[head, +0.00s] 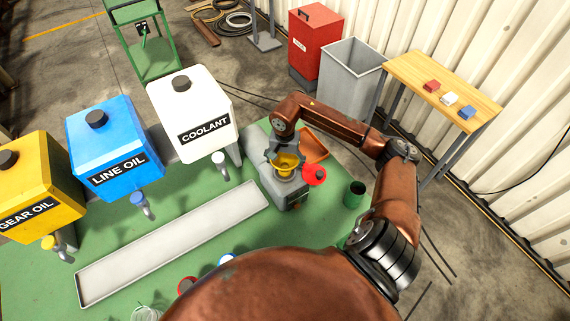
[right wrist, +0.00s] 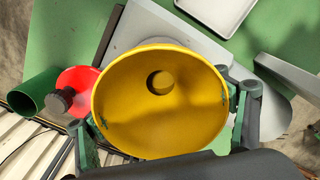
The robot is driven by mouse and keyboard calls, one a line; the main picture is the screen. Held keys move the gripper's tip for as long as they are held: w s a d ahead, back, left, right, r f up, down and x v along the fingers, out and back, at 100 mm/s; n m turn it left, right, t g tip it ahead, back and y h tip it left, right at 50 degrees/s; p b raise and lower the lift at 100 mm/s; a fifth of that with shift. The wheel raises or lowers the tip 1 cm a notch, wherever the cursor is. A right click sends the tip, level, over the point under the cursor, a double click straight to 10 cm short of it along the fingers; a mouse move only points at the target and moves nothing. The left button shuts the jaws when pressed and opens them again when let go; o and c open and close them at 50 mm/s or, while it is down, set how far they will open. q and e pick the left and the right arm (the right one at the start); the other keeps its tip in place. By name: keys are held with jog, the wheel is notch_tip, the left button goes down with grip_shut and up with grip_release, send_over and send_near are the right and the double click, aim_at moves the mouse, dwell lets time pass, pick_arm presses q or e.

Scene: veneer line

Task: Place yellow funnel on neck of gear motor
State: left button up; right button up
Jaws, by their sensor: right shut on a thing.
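The yellow funnel (head: 288,168) is in the jaws of my right gripper (head: 285,157), above the grey gear motor (head: 287,192) on the green table. In the right wrist view I look down into the wide mouth of the funnel (right wrist: 190,115), with its dark round hole off-centre. The fingers of my right gripper (right wrist: 165,122) hold the rim from both sides. The grey motor body (right wrist: 155,22) shows behind the funnel. The funnel hides the neck, so I cannot tell whether its spout touches it. My left gripper is not in view.
A red disc (head: 314,175) with a dark knob sits beside the motor. A green cup (head: 354,194) and an orange tray (head: 316,146) are near. Coolant (head: 190,105), line oil (head: 108,145) and gear oil (head: 40,185) tanks stand left, behind a long pale tray (head: 170,243).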

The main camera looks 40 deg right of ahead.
jog(key=shift+f, duration=0.1)
jog(key=shift+f, duration=0.1)
jog(key=o, duration=1.4)
jog(key=shift+o, duration=0.2)
jog(key=shift+r, duration=0.4)
notch_tip(320, 180, up, 10)
jog(key=b, duration=0.2)
jog(key=shift+r+b, duration=0.25)
jog(key=shift+b, duration=0.15)
jog(key=shift+r, duration=0.6)
